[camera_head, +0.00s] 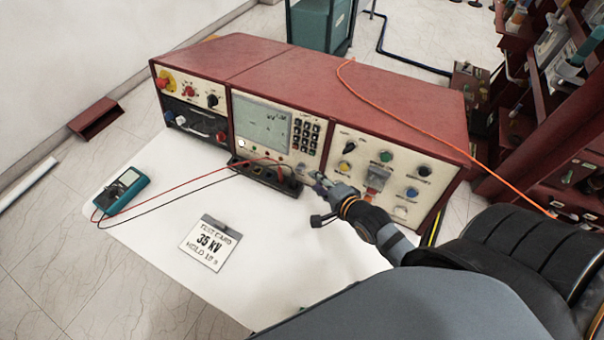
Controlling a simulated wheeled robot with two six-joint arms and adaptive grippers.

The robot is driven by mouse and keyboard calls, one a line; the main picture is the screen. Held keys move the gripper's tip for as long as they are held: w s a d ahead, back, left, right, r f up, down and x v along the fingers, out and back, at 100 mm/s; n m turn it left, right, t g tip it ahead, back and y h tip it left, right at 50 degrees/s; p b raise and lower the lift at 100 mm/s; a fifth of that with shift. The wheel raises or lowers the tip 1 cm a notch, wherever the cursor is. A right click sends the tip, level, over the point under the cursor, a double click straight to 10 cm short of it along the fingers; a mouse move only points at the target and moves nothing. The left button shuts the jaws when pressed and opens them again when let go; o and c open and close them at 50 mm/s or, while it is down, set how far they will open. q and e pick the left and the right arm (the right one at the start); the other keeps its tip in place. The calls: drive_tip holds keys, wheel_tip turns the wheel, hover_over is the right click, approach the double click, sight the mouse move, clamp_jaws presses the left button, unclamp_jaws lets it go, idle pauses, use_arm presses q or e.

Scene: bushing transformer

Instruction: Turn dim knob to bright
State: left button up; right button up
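The red control console (330,90) stands on the white table. Its middle panel carries a grey screen (262,126) with small dark text and a keypad (307,136). Small knobs sit in a row below the screen. I cannot read which control is the dim knob. My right gripper (310,178) reaches in from the lower right, with its tips at the lower right corner of the middle panel. The tips are small and overlap the panel, so touch, grasp and finger opening cannot be told. My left gripper is out of view.
The right panel has several knobs and buttons, including a green one (386,156). The left panel has a yellow-red knob (165,80). A teal meter (121,191) with red and black leads and a "35 kV" card (210,243) lie on the table (160,225). An orange cable (420,129) crosses the console.

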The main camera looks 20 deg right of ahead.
sight(301, 171)
drive_tip(key=b+x, duration=0.1)
drive_tip(key=x, duration=0.7)
drive_tip(key=shift+w+f, duration=0.1)
drive_tip(key=shift+w, duration=0.1)
clamp_jaws()
